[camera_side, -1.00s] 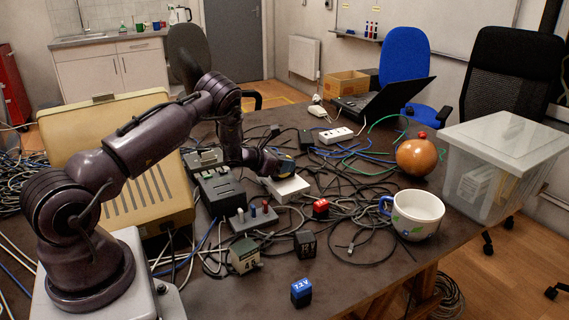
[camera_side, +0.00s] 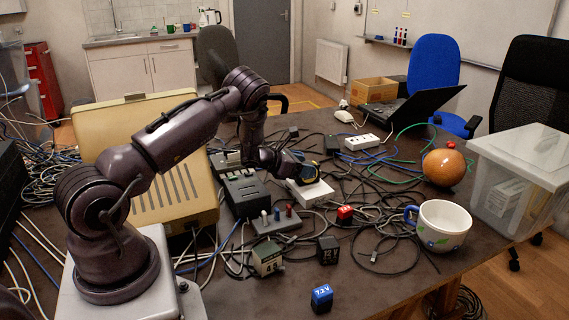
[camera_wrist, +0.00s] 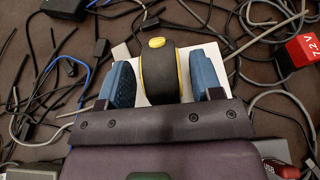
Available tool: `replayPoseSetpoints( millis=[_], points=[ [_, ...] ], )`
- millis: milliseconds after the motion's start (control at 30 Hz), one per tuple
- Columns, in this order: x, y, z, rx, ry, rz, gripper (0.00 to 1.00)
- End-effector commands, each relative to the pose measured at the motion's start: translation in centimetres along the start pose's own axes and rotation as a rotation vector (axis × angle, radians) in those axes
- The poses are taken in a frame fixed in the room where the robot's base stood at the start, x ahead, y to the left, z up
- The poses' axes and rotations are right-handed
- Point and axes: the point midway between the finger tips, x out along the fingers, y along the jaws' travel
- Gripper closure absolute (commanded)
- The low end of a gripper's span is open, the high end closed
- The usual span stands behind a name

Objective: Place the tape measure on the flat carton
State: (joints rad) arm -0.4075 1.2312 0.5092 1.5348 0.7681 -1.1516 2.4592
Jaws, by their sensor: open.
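The tape measure (camera_wrist: 160,78), black with a yellow edge and a yellow button, stands between the blue fingers of my gripper (camera_wrist: 161,82) in the wrist view. My gripper is open around it, with narrow gaps showing beside the tape measure. The flat carton (camera_side: 314,194) is white and lies on the table under my gripper (camera_side: 291,166) in the side view. White carton surface (camera_wrist: 143,98) also shows behind the tape measure in the wrist view. The tape measure appears to rest on the carton, but its underside is hidden by the gripper.
Loose cables cover much of the table. A red battery block (camera_wrist: 300,51), a dark device (camera_side: 246,190) and a switch box (camera_side: 276,221) are near the carton.

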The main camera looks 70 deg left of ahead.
Motion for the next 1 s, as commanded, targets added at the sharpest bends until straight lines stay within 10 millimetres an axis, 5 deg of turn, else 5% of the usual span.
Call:
replayPoseSetpoints(
  millis=[300,633,767,1000],
  points=[
    [-6.9,0.1,0.0,-0.002,0.0,0.004,0.41],
    [-9.3,0.0,1.1,-0.043,-0.006,0.025,0.41],
    [-9.0,-0.2,5.1,-0.227,-0.03,0.115,0.41],
    [-11.2,-4.0,15.1,-0.97,-0.127,0.33,0.41]
  ],
)
